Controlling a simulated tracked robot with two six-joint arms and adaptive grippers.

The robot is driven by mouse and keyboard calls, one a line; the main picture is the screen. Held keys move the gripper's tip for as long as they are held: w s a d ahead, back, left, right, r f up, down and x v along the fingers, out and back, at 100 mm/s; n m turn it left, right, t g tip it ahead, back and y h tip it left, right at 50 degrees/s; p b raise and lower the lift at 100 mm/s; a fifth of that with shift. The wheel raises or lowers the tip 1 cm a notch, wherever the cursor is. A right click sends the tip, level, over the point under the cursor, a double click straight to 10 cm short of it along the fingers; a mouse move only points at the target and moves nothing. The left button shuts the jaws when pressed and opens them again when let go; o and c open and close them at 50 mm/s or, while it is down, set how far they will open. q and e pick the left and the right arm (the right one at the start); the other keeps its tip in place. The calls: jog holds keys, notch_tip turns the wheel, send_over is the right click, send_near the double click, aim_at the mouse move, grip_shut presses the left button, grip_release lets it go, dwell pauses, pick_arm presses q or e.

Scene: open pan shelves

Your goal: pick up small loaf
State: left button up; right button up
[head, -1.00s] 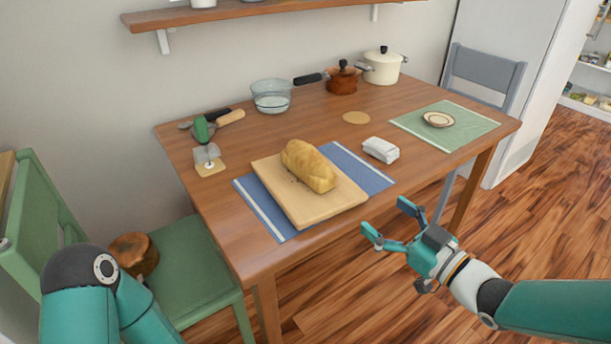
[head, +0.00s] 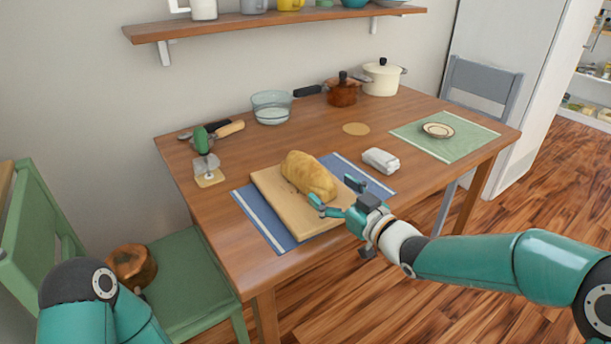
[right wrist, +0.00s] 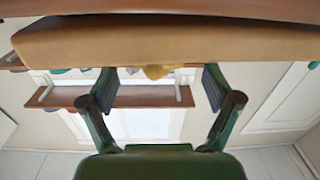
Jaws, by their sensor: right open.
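The small loaf (head: 308,174) is golden brown. It lies on a wooden cutting board (head: 292,217) on the blue mat near the table's front edge. My right gripper (head: 334,194) is open and empty just to the right of the loaf, its fingers pointing toward it, near the board's right side. I see no clear contact. In the right wrist view the board's edge (right wrist: 160,40) crosses the top, and a bit of the loaf (right wrist: 157,72) shows between the spread fingers (right wrist: 158,88). Of my left arm only links show; its gripper is out of view.
A white wrapped block (head: 381,160) lies close behind my right gripper. A glass bowl (head: 271,107), a copper pot (head: 342,93) and a cream pot (head: 382,78) stand at the back. A green chair (head: 190,275) holds a copper pot (head: 131,264).

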jog(key=shift+x, duration=0.85)
jog(key=shift+c, duration=0.2)
jog(key=c, duration=1.4)
jog(key=shift+r, duration=0.15)
notch_tip(320, 180, up, 20)
jog(key=p, duration=0.6)
jog(key=shift+p, duration=0.4)
